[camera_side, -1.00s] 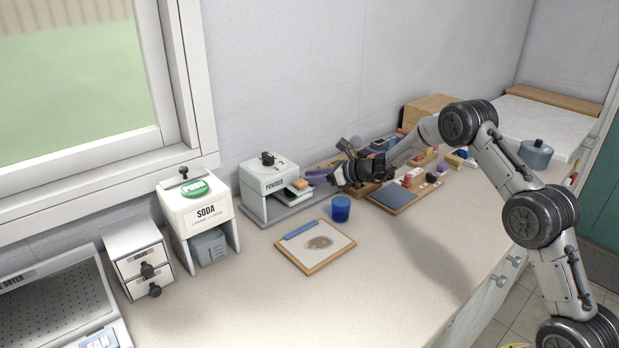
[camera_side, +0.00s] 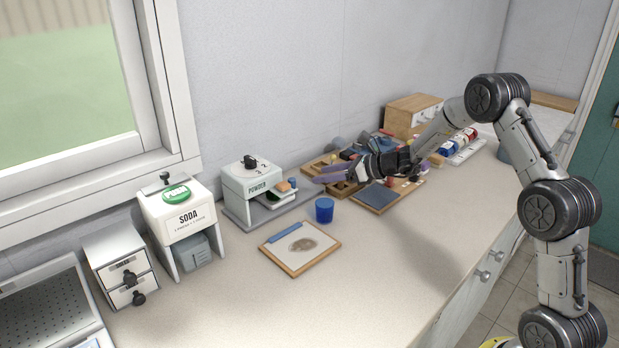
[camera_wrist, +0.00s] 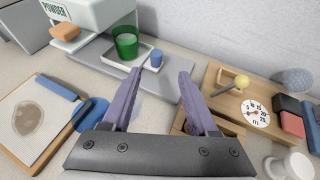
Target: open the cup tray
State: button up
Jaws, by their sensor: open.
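The powder dispenser (camera_side: 250,178) is a white box on legs by the wall. A pale tray (camera_wrist: 112,63) lies at its foot in the wrist view. My gripper (camera_side: 328,174) is open and empty, to the right of the dispenser and above the counter. Its two purple fingers (camera_wrist: 158,84) also show in the wrist view, apart from the tray. The tray is partly hidden by the green cup and is very small in the side view.
A blue cup (camera_side: 324,210) and a framed board with a brown stain (camera_side: 300,249) stand in front. The soda dispenser (camera_side: 178,218) and a small drawer unit (camera_side: 120,263) are at left. Wooden trays (camera_wrist: 240,97) with clutter lie right.

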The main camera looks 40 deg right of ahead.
jog(key=shift+v, duration=1.5)
jog(key=shift+c, duration=0.3)
